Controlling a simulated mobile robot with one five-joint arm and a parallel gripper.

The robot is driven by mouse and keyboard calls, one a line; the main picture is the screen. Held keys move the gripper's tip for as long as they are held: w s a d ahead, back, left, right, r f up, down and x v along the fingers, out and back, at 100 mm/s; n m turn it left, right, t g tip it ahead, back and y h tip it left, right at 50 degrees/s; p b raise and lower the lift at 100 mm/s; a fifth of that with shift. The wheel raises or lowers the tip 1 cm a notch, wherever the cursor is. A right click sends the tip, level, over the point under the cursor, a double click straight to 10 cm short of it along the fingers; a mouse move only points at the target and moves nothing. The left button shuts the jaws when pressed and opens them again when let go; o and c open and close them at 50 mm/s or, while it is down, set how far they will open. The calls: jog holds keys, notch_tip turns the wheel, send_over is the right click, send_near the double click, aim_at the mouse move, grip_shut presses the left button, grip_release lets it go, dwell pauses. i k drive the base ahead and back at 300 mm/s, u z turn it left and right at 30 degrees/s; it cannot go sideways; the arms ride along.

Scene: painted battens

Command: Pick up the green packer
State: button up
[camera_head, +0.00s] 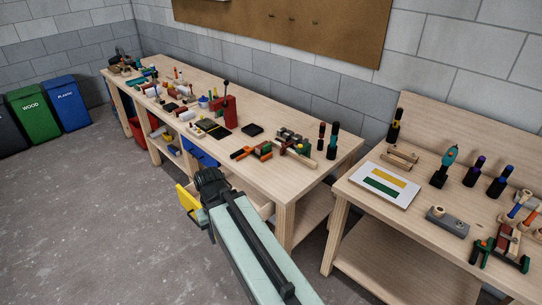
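A flat green strip (381,187), which looks like the green packer, lies on a white board (364,193) at the left front of the right-hand bench. A yellow strip (390,176) lies just behind it on the same board. My arm reaches up from the bottom edge, and my gripper (208,183) is at its dark far end, in front of the long bench. It is well to the left of the green strip and apart from it. Its fingers are too small and dark to tell open from shut. A yellow piece (187,198) shows beside it; whether it is held is unclear.
The right-hand bench (345,192) also carries a wooden frame (400,157), a teal drill (445,165), dark bottles, a grey block (447,222) and clamps. The long bench (275,185) is crowded with tools. Wheeled bins stand far left. The grey floor at left is clear.

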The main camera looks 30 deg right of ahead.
aim_at(266, 148)
jog(key=z, duration=0.9)
jog(key=i, duration=1.45)
jog(key=u, duration=2.5)
